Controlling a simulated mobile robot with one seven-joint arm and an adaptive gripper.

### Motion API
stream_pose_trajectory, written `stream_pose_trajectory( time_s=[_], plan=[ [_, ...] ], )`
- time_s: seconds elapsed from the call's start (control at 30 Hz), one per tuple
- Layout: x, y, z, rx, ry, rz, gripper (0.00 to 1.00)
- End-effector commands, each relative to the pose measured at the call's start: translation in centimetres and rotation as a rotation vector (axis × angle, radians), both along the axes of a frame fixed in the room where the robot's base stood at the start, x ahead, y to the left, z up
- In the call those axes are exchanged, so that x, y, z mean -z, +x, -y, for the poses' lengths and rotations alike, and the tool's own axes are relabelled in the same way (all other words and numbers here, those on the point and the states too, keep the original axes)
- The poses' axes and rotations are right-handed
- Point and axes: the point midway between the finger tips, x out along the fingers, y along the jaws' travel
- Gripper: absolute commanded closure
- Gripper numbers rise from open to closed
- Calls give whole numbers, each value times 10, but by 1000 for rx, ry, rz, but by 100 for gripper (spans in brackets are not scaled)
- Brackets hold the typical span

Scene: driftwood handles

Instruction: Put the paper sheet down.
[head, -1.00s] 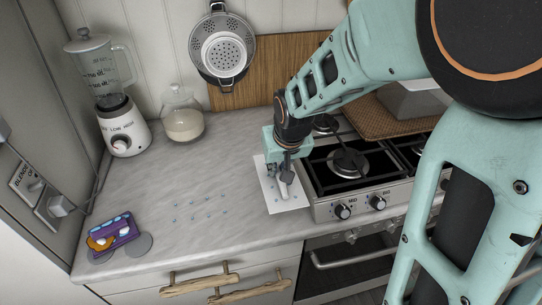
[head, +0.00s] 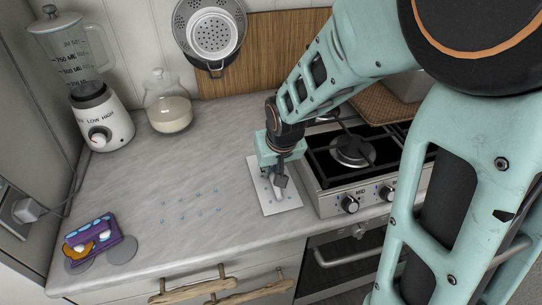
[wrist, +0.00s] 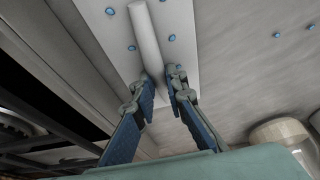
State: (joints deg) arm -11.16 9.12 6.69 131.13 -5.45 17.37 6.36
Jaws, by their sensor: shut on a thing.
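The paper sheet (head: 261,188) is white, with small blue dots and a raised white strip (wrist: 145,35) along its middle. It lies flat at or just above the counter, left of the stove; I cannot tell whether its whole underside touches. My gripper (head: 277,190) points down over the sheet. In the wrist view, my gripper (wrist: 160,80) has its two blue-padded fingers on either side of the strip's near end, shut on it. The near part of the sheet (wrist: 180,20) is partly hidden by the fingers.
The grey counter (head: 140,195) is mostly clear to the left, with several blue dots. A purple item (head: 93,240) lies near the front left. A blender (head: 100,118) and a glass jar (head: 168,108) stand at the back. The gas stove (head: 345,165) is close on the right.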

Motion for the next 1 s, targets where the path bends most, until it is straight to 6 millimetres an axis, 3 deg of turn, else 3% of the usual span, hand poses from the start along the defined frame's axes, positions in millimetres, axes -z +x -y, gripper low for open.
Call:
stream_pose_trajectory(
  time_s=[0.2,0.23,0.4,0.77,1.0],
  plan=[
    [4,0,0,0,0,0,100],
    [3,0,0,0,0,0,86],
    [2,0,0,0,0,-1,71],
    [-2,0,0,1,0,-2,71],
    [-34,-11,3,2,1,0,71]
  ],
)
